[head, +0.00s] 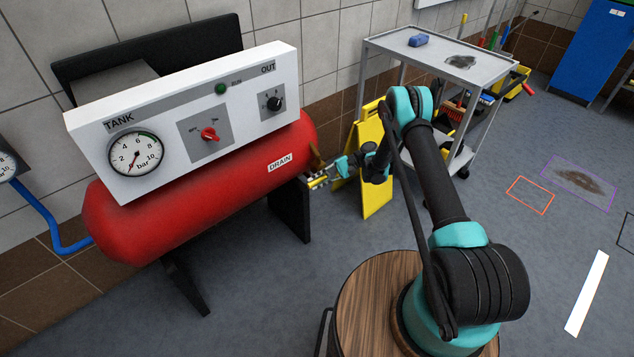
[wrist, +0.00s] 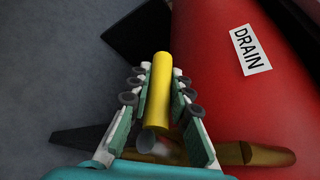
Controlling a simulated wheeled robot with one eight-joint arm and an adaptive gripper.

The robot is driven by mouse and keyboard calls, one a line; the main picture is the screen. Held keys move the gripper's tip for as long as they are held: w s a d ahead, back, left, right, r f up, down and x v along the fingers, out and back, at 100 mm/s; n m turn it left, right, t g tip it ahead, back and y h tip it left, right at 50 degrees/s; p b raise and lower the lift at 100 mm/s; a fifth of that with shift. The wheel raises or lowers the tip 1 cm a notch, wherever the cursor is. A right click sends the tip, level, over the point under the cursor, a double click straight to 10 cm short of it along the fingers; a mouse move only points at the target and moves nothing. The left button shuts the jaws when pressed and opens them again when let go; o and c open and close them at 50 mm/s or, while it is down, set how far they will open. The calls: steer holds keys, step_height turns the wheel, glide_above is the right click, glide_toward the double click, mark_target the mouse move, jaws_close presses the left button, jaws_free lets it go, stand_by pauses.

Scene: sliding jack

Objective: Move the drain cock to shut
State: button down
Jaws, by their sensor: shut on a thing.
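The red tank (head: 190,205) has a white DRAIN label (head: 280,162), which also shows in the wrist view (wrist: 251,50). The drain cock's brass body (wrist: 240,153) comes out of the tank beside the label. Its yellow lever (wrist: 158,95) points up the wrist picture, roughly across the brass body. My gripper (head: 320,181) is at the tank's right end in the head view. In the wrist view my gripper (wrist: 157,88) has a finger on each side of the yellow lever and is shut on it. The lever's pivot is partly hidden by the fingers.
A white panel (head: 90,135) with a gauge (head: 136,154) and two knobs stands above the tank. A yellow floor sign (head: 375,175) stands close behind my gripper, with a grey cart (head: 480,62) beyond. A dark tank leg (head: 290,208) is just below. Open floor lies in front.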

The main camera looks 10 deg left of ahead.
steer(key=c, duration=1.4)
jaws_free()
steer(key=shift+o, duration=0.2)
steer(key=shift+w+d, duration=0.1)
steer(key=v, duration=1.1)
steer(key=shift+d+r, duration=0.2)
steer(key=shift+d, duration=0.15)
steer(key=shift+w, duration=0.15)
